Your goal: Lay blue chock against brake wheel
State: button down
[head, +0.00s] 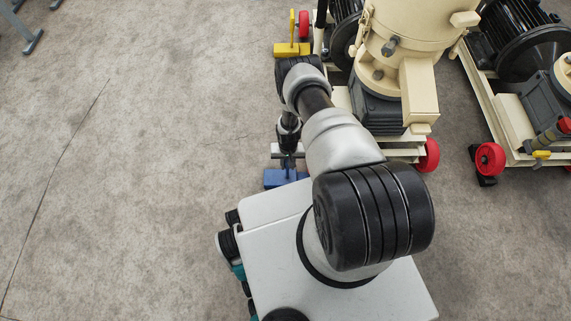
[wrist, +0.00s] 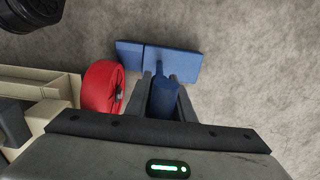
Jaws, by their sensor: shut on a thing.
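The blue chock (head: 282,178) is low near the floor beside the cream pellet mill's base. In the wrist view the chock (wrist: 182,64) shows as a flat blue block with an upright blue handle (wrist: 162,98). My gripper (wrist: 163,82) is shut on that handle. In the head view my gripper (head: 288,160) is partly covered by the arm. A red wheel (wrist: 102,88) is just left of the chock in the wrist view; I cannot tell whether they touch, or whether it is the brake wheel. My arm hides this wheel in the head view.
The cream pellet mill (head: 405,35) stands on a wheeled base with another red wheel (head: 429,155). A yellow chock (head: 292,48) is beside a far red wheel (head: 303,24). A second machine's red wheel (head: 490,158) is at right.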

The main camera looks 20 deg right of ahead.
jog(key=shift+s+d+r, duration=0.1)
jog(key=shift+d, duration=0.65)
jog(key=shift+s+d, duration=0.1)
jog(key=shift+d, duration=0.15)
jog(key=shift+s+d, duration=0.2)
jog(key=shift+d, duration=0.4)
jog(key=shift+s+d, duration=0.2)
jog(key=shift+d, duration=0.35)
jog(key=shift+w+d, duration=0.1)
jog(key=shift+w, duration=0.15)
dwell(0.7)
jog(key=shift+w+d+f, duration=0.1)
jog(key=shift+w+f, duration=0.1)
jog(key=shift+w, duration=0.05)
jog(key=shift+f, duration=0.1)
dwell(0.7)
